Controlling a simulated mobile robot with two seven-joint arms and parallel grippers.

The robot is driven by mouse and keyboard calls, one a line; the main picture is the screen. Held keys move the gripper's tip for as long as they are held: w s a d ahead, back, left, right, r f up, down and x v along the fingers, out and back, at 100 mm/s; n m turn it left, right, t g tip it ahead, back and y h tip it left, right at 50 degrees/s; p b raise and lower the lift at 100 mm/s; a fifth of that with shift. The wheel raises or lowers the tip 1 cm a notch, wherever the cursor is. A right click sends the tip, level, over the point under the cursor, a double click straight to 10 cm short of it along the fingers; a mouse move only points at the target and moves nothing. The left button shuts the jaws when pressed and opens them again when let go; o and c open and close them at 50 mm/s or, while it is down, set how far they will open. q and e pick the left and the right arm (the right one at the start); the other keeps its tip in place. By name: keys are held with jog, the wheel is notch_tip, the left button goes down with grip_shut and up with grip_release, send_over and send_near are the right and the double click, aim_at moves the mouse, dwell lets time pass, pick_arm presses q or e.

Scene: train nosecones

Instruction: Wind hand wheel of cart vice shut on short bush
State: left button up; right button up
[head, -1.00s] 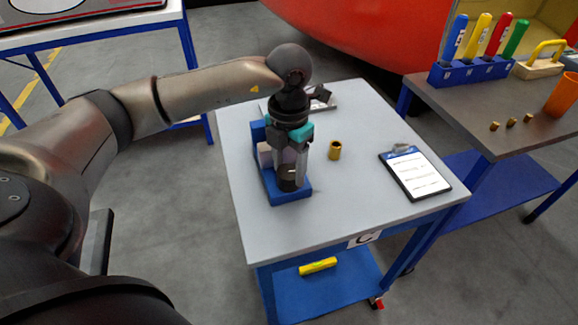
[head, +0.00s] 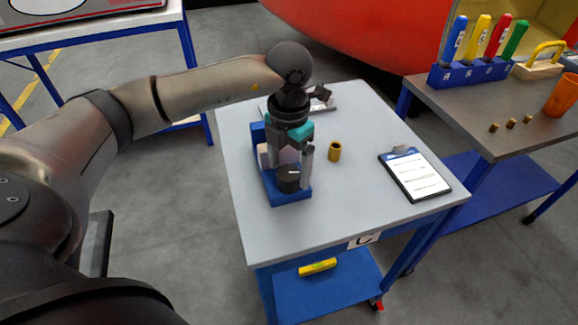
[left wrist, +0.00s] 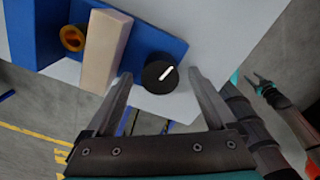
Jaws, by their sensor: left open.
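The blue cart vice (head: 290,196) stands on the cart top, with a pale jaw block (left wrist: 105,50) beside its blue body. Its round black hand wheel (left wrist: 159,75) has a white mark, and also shows in the head view (head: 288,180). A brass bush (left wrist: 72,38) sits between the blue jaw and the pale block; whether both touch it I cannot tell. My left gripper (left wrist: 161,76) is open, pointing down, one finger on each side of the wheel with gaps. My right gripper (left wrist: 263,82) appears small at the right of the left wrist view, its opening unclear.
Another brass bush (head: 335,151) stands on the cart top (head: 350,205), right of the vice. A clipboard (head: 416,174) lies farther right. A side bench (head: 480,110) holds coloured-handled tools (head: 485,40), several small brass parts and an orange cup (head: 563,94).

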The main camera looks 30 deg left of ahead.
aim_at(289, 173)
pick_arm(q)
notch_tip(289, 173, up, 15)
jog(key=p, duration=0.2)
jog(key=shift+f, duration=0.15)
notch_tip(289, 173, down, 16)
jog(key=p, duration=0.7)
jog(key=shift+f, duration=0.25)
dwell(0.4)
jog(key=c, duration=1.4)
